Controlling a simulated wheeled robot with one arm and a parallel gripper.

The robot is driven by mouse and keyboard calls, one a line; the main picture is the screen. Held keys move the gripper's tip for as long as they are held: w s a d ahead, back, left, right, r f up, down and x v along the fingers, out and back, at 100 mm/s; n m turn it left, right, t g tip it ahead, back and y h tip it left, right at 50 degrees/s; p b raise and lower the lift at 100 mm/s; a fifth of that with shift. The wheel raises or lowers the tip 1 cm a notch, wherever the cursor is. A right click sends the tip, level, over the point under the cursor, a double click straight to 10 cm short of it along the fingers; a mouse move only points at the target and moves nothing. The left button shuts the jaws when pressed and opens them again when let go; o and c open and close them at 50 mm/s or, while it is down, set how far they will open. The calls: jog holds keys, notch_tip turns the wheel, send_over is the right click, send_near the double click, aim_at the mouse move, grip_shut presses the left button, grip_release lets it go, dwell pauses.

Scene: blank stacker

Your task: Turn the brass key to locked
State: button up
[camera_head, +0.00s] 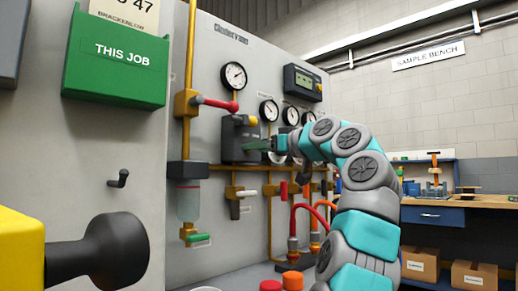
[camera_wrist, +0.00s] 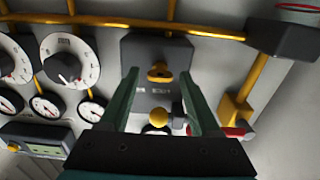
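The brass key (camera_wrist: 159,72) sits on the face of a grey lock box (camera_wrist: 145,50) in the wrist view. Small white lettering under it is too small to read. My gripper (camera_wrist: 160,76) is open, with one green finger on each side of the key. I see gaps between key and fingers, and cannot tell how far the fingertips are from the box face. In the head view the grey box (camera_head: 232,137) is on the panel, my gripper (camera_head: 262,145) points at its front, and the key cannot be made out.
A yellow round knob (camera_wrist: 158,114) is close to the key, between the fingers in the wrist view. Gauges (camera_wrist: 66,66) are to the left; a yellow pipe with a red handle (camera_wrist: 236,131) is to the right. A green holder (camera_head: 116,60) hangs on the panel's left.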

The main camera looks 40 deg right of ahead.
grip_shut()
jog(key=shift+a+m, duration=0.1)
jog(key=shift+m, duration=0.2)
dwell(0.5)
jog(key=m+p, duration=1)
jog(key=m, duration=0.7)
dwell(0.3)
jog(key=shift+m, duration=0.3)
dwell(0.3)
